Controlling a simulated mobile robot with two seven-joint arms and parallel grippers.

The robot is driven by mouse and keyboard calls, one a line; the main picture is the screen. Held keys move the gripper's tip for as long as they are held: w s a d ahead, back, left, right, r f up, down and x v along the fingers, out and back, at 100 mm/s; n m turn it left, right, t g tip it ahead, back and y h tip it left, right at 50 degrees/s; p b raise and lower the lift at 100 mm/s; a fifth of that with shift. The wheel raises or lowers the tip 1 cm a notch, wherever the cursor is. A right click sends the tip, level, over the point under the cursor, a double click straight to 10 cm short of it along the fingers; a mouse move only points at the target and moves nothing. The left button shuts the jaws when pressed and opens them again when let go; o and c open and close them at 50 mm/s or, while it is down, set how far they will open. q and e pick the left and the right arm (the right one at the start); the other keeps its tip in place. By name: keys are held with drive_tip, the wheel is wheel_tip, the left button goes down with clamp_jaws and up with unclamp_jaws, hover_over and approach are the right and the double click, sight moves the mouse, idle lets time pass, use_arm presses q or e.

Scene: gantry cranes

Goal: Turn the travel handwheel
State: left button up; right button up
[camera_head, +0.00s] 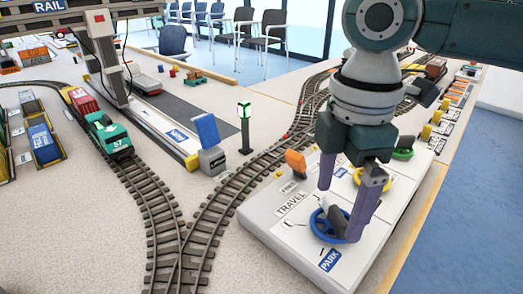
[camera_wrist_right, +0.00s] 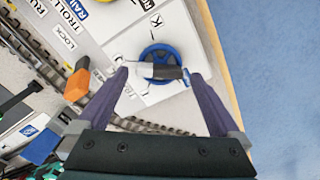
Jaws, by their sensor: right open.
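The travel handwheel (camera_head: 328,226) is a blue ring on the white control panel (camera_head: 265,222), beside the printed word TRAVEL. A grey cylindrical handle (camera_head: 337,218) lies over the wheel. My right gripper (camera_head: 340,214) points down at this wheel with its purple fingers spread apart. In the right wrist view the blue wheel (camera_wrist_right: 162,55) and the grey handle (camera_wrist_right: 160,71) show between and just beyond the fingertips (camera_wrist_right: 157,75). The handle lies between the open fingers; I cannot tell whether either finger touches it. My left gripper is not in view.
A yellow handwheel (camera_head: 360,178) and a green one (camera_head: 402,153) stand farther along the panel.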

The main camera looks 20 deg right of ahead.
drive_tip(key=shift+f, duration=0.65)
drive_tip(key=shift+r, duration=0.1)
drive_tip(key=c, duration=1.2)
